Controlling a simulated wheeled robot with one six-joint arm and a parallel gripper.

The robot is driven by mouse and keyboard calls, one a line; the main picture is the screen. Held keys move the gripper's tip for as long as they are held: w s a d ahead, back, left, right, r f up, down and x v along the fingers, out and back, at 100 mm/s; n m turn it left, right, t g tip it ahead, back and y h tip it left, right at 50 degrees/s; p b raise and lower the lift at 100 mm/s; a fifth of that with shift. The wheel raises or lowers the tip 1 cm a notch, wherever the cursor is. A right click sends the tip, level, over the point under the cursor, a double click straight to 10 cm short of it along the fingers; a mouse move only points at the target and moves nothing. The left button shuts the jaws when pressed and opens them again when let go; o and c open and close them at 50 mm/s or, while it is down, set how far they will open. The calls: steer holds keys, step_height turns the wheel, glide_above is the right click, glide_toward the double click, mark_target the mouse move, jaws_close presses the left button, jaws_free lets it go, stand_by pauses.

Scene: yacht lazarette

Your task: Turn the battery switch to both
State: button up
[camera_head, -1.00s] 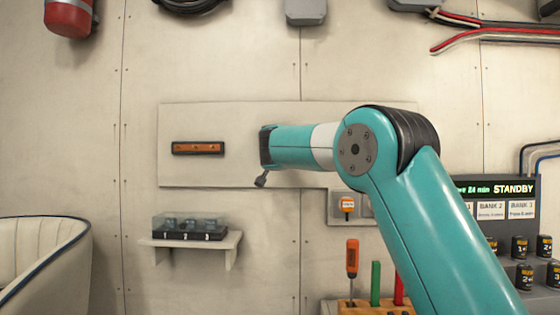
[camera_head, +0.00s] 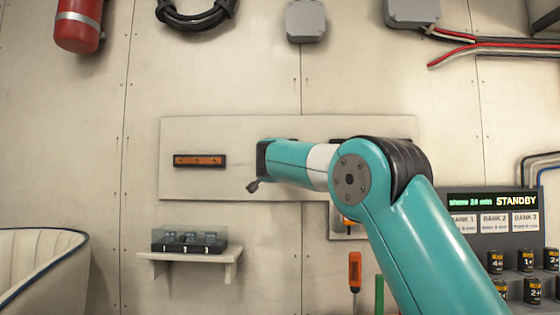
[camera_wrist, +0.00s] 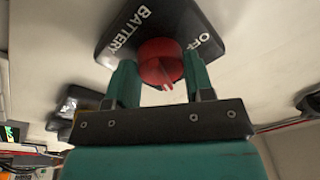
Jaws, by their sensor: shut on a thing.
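The battery switch is a dark plate (camera_wrist: 124,32) lettered "BATTERY" and "OFF" in the wrist view, with a round red knob (camera_wrist: 160,60) in its middle. A pale pointer mark shows on the knob's near edge, away from "OFF" at the right. My gripper (camera_wrist: 160,72) is shut on the red knob, one teal finger on each side. The rest of the plate's lettering is hidden or out of view. In the head view, my arm hides the switch and the fingertips.
In the head view, a pale wall board (camera_head: 215,136) carries an orange bar in a dark frame (camera_head: 199,161). Below it, a small shelf (camera_head: 190,254) holds a dark clear-topped box (camera_head: 190,241). A panel reading "STANDBY" (camera_head: 492,199) and several battery knobs stand at the right, near my arm.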

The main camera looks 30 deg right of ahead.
steer(key=o, duration=0.9)
steer(key=shift+o, duration=0.2)
steer(key=b+v, duration=0.5)
steer(key=v, duration=1.2)
steer(key=shift+s+f+b, duration=0.2)
steer(key=shift+b, duration=0.1)
steer(key=shift+a, duration=0.15)
